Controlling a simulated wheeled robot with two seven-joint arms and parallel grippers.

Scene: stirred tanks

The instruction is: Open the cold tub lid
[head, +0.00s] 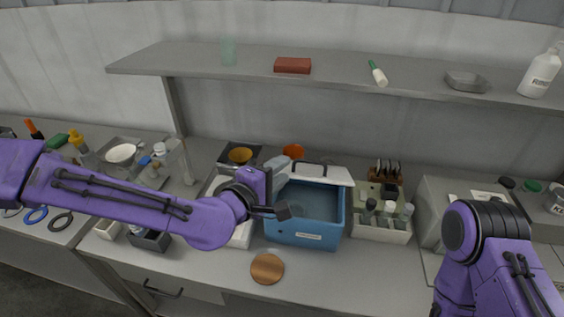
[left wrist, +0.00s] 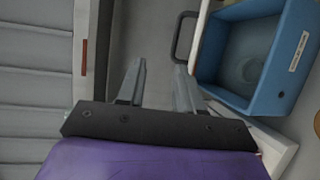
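The cold tub is a blue box (head: 305,238) on the bench, with a pale label on its front; it also shows in the left wrist view (left wrist: 296,75). Its white lid (head: 325,174) stands raised at the back edge, so the tub's inside shows. The lid carries a dark handle (head: 310,163), seen as a loop in the left wrist view (left wrist: 180,42). My left gripper (head: 282,173) is at the tub's left rear, beside the lid. Its grey fingers (left wrist: 160,70) are apart with nothing between them, the handle just beyond one fingertip. My right gripper is out of view.
A round copper-coloured disc (head: 267,268) lies in front of the tub. A rack with bottles (head: 382,230) stands right of it. A shelf (head: 210,67) overhangs the bench.

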